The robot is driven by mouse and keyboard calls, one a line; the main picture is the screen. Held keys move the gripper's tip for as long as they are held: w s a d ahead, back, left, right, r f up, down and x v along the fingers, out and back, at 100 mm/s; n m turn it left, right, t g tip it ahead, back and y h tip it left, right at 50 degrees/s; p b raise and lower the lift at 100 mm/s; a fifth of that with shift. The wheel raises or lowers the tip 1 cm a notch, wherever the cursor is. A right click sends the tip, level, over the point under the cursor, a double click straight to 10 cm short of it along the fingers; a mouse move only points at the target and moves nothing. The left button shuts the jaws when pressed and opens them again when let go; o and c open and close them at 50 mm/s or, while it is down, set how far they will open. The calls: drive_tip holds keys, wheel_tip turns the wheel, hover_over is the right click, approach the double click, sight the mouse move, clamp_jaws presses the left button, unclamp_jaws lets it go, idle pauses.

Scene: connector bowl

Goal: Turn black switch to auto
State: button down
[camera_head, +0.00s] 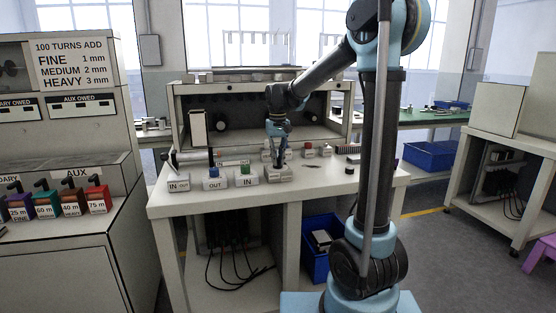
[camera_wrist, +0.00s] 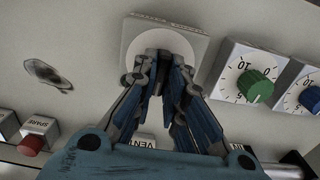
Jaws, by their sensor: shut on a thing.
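In the wrist view, my gripper (camera_wrist: 168,68) is over a pale square switch plate (camera_wrist: 195,38) with a round white disc. Its fingers are close together at the disc and shut on the black switch, which they hide. The switch's setting and any auto mark cannot be read. In the head view, my gripper (camera_head: 278,151) reaches down to a small labelled box (camera_head: 280,177) on the workbench, at the right end of the front row.
A green dial (camera_wrist: 255,86) and a blue dial (camera_wrist: 310,98) are right of the plate in the wrist view. A red button (camera_wrist: 32,145) is lower left. In the head view, the workbench (camera_head: 330,182) has bare room right of the boxes. A blue bin (camera_head: 320,243) is below.

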drive_tip(key=shift+m, duration=0.4)
drive_tip(key=m, duration=0.3)
drive_tip(key=shift+m, duration=2.5)
drive_tip(key=c, duration=1.6)
unclamp_jaws()
drive_tip(key=shift+c, duration=0.2)
drive_tip(key=shift+r, duration=0.1)
wheel_tip(320, 180, up, 12)
drive_tip(key=shift+w, duration=0.1)
